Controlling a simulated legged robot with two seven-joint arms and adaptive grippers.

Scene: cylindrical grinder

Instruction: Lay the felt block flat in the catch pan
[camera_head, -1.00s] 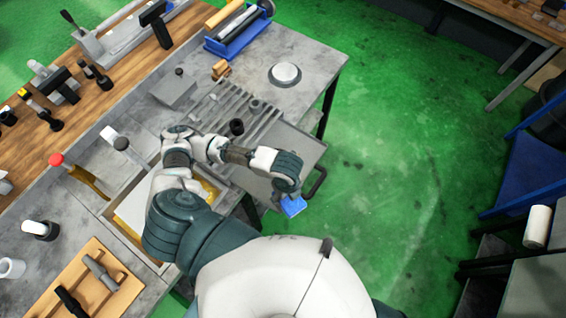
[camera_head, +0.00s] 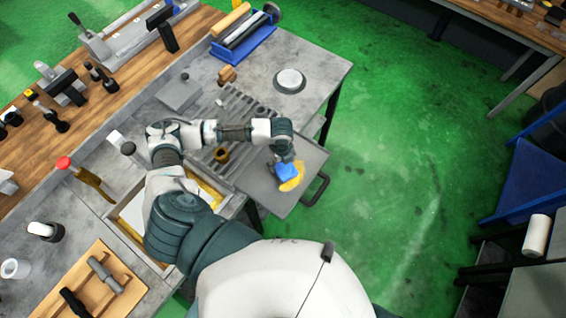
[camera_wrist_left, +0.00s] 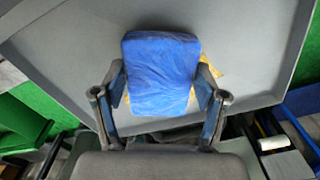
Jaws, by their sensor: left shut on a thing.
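The blue felt block (camera_head: 286,172) is held by my left gripper (camera_head: 284,160), over the grey catch pan (camera_head: 257,182) at the table's near right side. In the left wrist view the block (camera_wrist_left: 160,85) sits between the two fingers, its broad face toward the camera, and the pan (camera_wrist_left: 70,40) spreads behind it. A yellow patch (camera_head: 292,184) shows beside and behind the block. I cannot tell whether the block touches the pan. My right gripper is not in view.
The pan has a dark handle (camera_head: 317,190) on its outer side. A slotted grey bed (camera_head: 240,105) and a round white-topped part (camera_head: 290,80) lie behind it. A blue rack (camera_head: 243,42) stands at the back. Green floor (camera_head: 400,150) is open to the right.

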